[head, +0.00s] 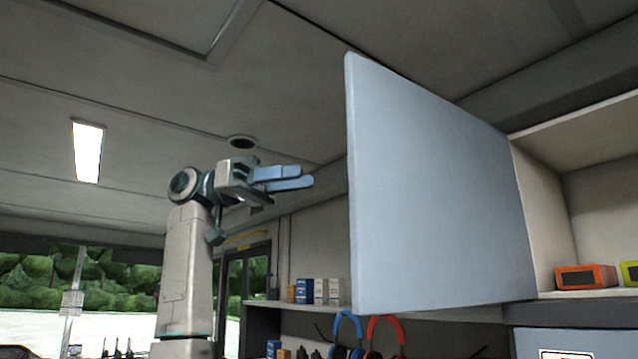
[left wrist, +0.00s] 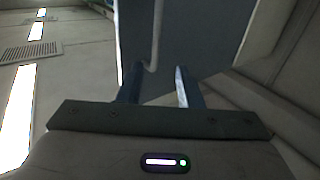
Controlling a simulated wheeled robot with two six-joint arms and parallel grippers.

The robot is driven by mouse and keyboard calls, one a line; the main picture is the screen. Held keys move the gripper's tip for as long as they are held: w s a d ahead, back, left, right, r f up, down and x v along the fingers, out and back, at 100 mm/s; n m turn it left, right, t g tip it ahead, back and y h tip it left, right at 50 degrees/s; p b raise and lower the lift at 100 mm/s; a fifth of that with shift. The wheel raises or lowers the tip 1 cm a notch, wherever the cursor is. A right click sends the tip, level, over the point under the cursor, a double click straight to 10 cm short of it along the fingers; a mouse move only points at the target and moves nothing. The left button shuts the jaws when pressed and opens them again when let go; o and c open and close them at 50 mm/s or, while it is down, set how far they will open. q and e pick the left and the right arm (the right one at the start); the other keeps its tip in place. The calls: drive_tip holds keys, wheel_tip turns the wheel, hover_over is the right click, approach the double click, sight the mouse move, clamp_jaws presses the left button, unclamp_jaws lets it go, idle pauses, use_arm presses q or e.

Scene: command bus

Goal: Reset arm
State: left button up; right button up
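My left gripper (head: 308,176) is raised high in the head view, with its arm coming up from below on the left. Its blue fingers point right, toward an open light-blue cabinet door (head: 430,190). In the head view a gap shows between the fingertips and the door's left edge. In the left wrist view the two fingers (left wrist: 158,88) stand apart with nothing between them. A dark panel with a pale vertical bar (left wrist: 157,35) shows beyond them; I cannot tell how far off it is. My right gripper is not in view.
The open cabinet (head: 600,190) at right holds an orange box (head: 586,277) and a yellow one (head: 630,272). Below the door hang blue headphones (head: 347,330) and red ones (head: 386,328). Small boxes (head: 320,290) stand on a shelf behind. The ceiling is close above; free room lies left.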

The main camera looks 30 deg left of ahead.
use_arm(q)
drive_tip(key=shift+a, duration=0.3)
drive_tip(key=shift+s, duration=0.1)
